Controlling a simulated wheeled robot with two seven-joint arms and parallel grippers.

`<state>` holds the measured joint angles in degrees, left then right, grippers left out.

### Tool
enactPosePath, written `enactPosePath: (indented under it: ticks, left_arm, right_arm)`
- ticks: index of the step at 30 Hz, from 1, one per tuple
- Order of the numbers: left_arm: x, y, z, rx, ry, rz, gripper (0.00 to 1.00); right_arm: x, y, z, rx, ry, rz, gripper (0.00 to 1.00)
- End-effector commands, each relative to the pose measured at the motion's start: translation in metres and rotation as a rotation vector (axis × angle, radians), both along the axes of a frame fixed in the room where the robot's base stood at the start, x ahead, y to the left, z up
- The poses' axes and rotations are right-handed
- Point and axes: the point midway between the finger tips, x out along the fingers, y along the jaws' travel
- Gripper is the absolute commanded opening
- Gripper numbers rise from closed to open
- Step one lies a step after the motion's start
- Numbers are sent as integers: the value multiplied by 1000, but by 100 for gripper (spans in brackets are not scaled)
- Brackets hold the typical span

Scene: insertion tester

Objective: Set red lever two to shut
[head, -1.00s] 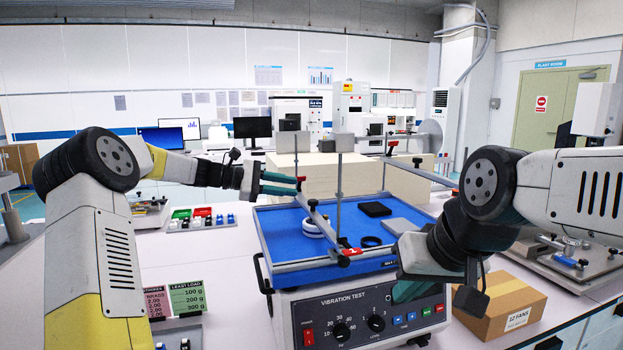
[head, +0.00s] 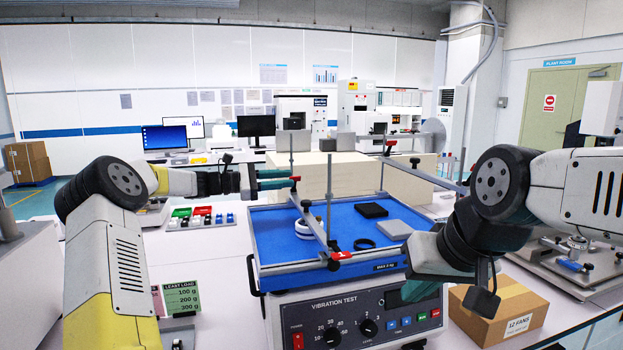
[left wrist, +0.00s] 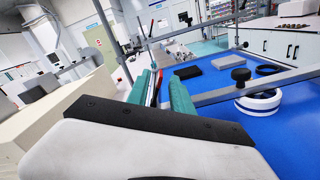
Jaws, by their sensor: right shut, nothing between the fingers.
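A red lever (head: 296,178) stands at the raised left end of the clamp bar, and it also shows in the left wrist view (left wrist: 158,86). My left gripper (head: 290,179) is at this lever, its teal fingers slightly apart. The lever shows between or just beyond the fingertips; contact cannot be told. A second red lever (head: 341,256) is on the bar's near end at the table front. Another small red piece (head: 391,142) is on the far right bar. My right gripper (head: 418,290) is shut and empty, in front of the tester's right side. No lever numbers are readable.
The blue table (head: 290,225) carries a white ring (head: 305,228), a black ring (head: 364,244), a black block (head: 371,210) and a grey block (head: 394,229). Thin upright posts rise around it. A cardboard box (head: 505,308) stands at the right.

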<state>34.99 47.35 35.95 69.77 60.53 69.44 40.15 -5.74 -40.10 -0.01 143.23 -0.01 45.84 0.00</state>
Motion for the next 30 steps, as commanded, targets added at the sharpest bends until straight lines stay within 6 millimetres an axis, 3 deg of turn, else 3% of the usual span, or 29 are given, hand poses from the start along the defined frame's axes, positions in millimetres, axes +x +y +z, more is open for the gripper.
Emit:
enactPosePath:
  ticks: [6, 12, 23, 27, 30]
  left_arm:
    - [11, -36, 0, 1, -1, -3, 27]
    - [19, -59, 0, 2, 0, -3, 27]
    - [21, -66, 0, 2, -1, 0, 27]
    - [21, -66, 0, 2, -1, 0, 4]
    - [21, -66, 0, 2, -1, 0, 0]
  right_arm:
    - [0, 0, 0, 0, 0, 0, 0]
    - [0, 0, 0, 0, 0, 0, 0]
    - [0, 0, 0, 0, 0, 0, 0]
    - [0, 0, 0, 0, 0, 0, 0]
    - [0, 0, 0, 0, 0, 0, 0]
